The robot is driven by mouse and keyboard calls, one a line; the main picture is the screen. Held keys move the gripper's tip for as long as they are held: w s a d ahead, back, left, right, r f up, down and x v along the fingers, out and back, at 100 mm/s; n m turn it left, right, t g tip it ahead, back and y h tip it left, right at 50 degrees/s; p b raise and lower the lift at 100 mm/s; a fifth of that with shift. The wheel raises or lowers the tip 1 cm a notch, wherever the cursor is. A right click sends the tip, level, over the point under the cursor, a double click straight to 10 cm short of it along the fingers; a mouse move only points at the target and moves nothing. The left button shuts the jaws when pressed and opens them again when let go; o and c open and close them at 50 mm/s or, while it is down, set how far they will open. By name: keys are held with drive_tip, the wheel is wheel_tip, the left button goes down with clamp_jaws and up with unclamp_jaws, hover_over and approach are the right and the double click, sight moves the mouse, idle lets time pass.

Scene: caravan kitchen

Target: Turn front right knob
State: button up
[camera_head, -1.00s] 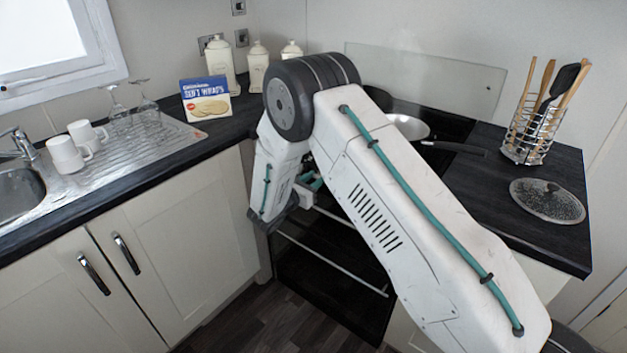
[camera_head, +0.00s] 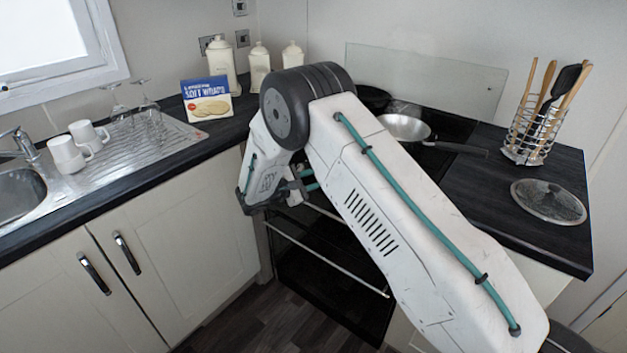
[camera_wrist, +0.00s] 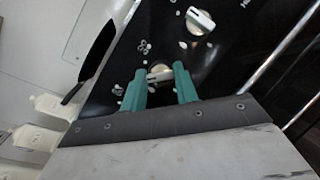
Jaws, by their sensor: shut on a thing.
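A dark control panel (camera_wrist: 222,65) with white-and-silver knobs fills much of the wrist view. One knob (camera_wrist: 159,73) sits between the two teal fingertips of my gripper (camera_wrist: 161,77), which is shut on it. A second knob (camera_wrist: 200,20) shows higher up, apart from the fingers, with its white bar tilted. Small white markings lie around the knobs. In the head view my gripper (camera_head: 309,182) is mostly hidden behind my arm, in front of the cooker. The knobs are hidden there, so I cannot tell from that view which one is held.
The oven front (camera_head: 330,240) with its rail is below my gripper. A frying pan (camera_head: 405,127) stands on the hob, its handle pointing right. A glass lid (camera_head: 549,201) and a utensil holder (camera_head: 530,137) stand on the right worktop. A sink and cupboards are at left.

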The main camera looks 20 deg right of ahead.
drive_tip(key=m+g, duration=0.1)
drive_tip(key=m, duration=0.1)
drive_tip(key=m+g, duration=0.1)
drive_tip(key=m, duration=0.2)
drive_tip(key=shift+y, duration=0.4)
drive_tip(key=shift+r+m+g+y, duration=0.1)
drive_tip(key=shift+m+g+y, duration=0.25)
drive_tip(key=shift+m, duration=0.9)
drive_tip(key=shift+m+g+y, duration=0.25)
drive_tip(key=shift+m+y, duration=0.2)
drive_tip(key=shift+m, duration=0.8)
drive_tip(key=o, duration=1)
drive_tip(key=shift+c, duration=0.2)
